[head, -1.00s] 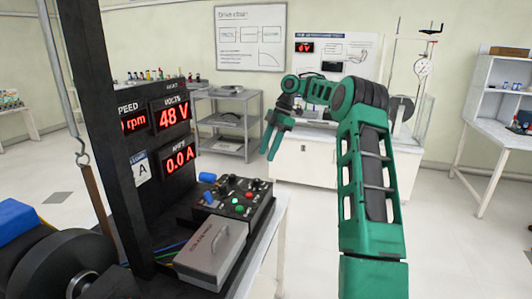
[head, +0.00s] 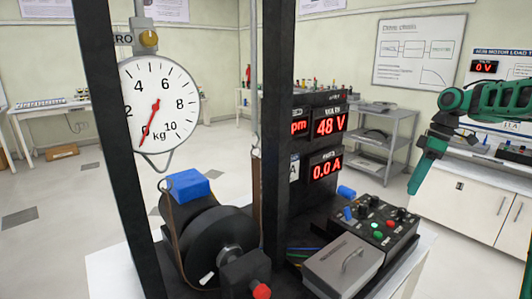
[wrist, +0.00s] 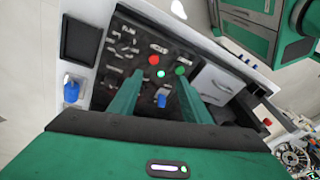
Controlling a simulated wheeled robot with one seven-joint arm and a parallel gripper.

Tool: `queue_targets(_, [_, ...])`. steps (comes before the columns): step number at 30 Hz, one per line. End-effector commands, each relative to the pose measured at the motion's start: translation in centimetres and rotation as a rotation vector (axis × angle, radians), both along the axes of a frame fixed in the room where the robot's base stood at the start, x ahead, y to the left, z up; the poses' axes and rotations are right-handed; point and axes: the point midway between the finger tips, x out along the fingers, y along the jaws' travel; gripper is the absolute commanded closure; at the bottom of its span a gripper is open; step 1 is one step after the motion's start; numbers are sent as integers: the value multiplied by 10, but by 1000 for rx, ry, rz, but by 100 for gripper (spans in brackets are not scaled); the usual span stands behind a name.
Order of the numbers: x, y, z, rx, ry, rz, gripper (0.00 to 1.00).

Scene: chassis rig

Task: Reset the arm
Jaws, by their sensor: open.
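My green arm shows at the right edge of the head view, with my gripper (head: 421,172) hanging down from it, right of and above the control box. In the wrist view my gripper (wrist: 155,105) has its two green fingers apart with nothing held between them. The control box (head: 375,235) has red and green buttons, black knobs and a blue switch. It also shows in the wrist view (wrist: 130,48), beyond the fingertips, and I see no contact.
The rig has black posts (head: 275,130), a kg dial (head: 160,105) with its needle near 0, a dark wheel (head: 205,245) and displays reading 48 V (head: 328,121) and 0.0 A (head: 326,164). A grey metal box (head: 343,263) adjoins the control box. A shelf cart (head: 385,135) stands behind.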

Motion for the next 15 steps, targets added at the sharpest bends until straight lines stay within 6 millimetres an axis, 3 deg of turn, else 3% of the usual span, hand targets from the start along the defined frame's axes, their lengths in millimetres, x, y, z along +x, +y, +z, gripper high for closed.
queue_targets(6, [-63,28,10,-83,82,-303,56])
queue_targets(15, [-168,43,6,-171,141,-745,56])
